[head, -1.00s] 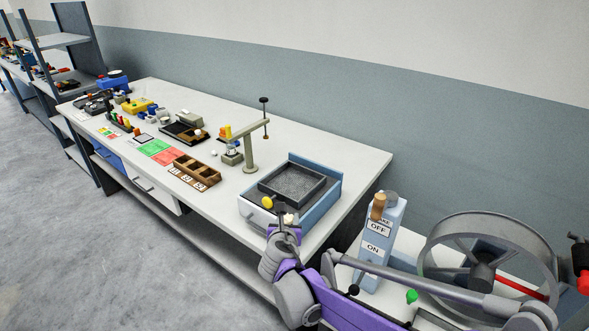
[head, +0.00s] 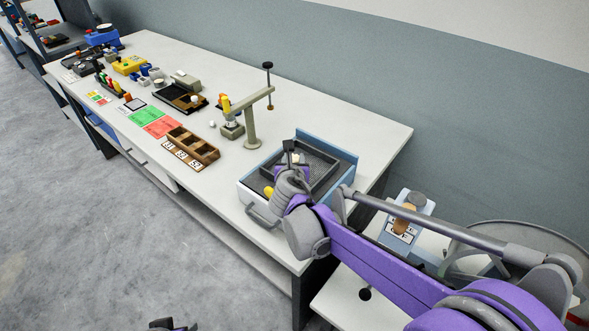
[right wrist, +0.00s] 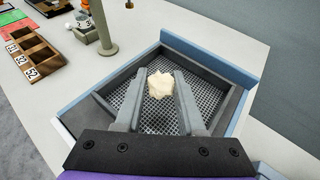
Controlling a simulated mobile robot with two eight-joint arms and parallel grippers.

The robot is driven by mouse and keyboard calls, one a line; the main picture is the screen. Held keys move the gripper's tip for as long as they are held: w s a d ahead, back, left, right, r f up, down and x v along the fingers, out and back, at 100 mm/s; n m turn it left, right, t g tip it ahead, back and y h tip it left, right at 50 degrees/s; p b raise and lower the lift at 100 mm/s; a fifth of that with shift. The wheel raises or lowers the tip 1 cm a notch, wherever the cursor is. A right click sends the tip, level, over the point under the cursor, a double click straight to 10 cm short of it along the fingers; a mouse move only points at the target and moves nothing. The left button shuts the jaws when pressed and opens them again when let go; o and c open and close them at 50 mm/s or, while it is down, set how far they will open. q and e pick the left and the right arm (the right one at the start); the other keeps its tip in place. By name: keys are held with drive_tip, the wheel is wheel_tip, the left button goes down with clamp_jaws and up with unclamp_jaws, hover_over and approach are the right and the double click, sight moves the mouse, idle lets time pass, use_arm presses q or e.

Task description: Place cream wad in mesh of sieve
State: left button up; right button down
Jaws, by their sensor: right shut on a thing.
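The sieve (head: 325,165) is a dark square frame with grey mesh, set in a blue-and-white box at the near end of the bench. My right gripper (head: 294,157) is over the sieve, shut on the cream wad. In the right wrist view the cream wad (right wrist: 160,85) is a small lumpy piece between the fingertips, with mesh (right wrist: 205,98) behind and around it. I cannot tell whether the wad touches the mesh. Part of my left gripper (head: 170,324) shows at the bottom edge; its jaw state is unclear.
A yellow knob (head: 268,192) sits at the box front. A post with an arm (head: 251,125) and a wooden compartment tray (head: 195,146) stand further along the bench. A lever box (head: 406,218) and a large wheel are at the right, partly behind my arm.

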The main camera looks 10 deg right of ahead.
drive_tip(key=shift+w+f, duration=0.1)
drive_tip(key=shift+f, duration=2.15)
drive_tip(key=c, duration=0.5)
unclamp_jaws()
drive_tip(key=shift+f, duration=0.1)
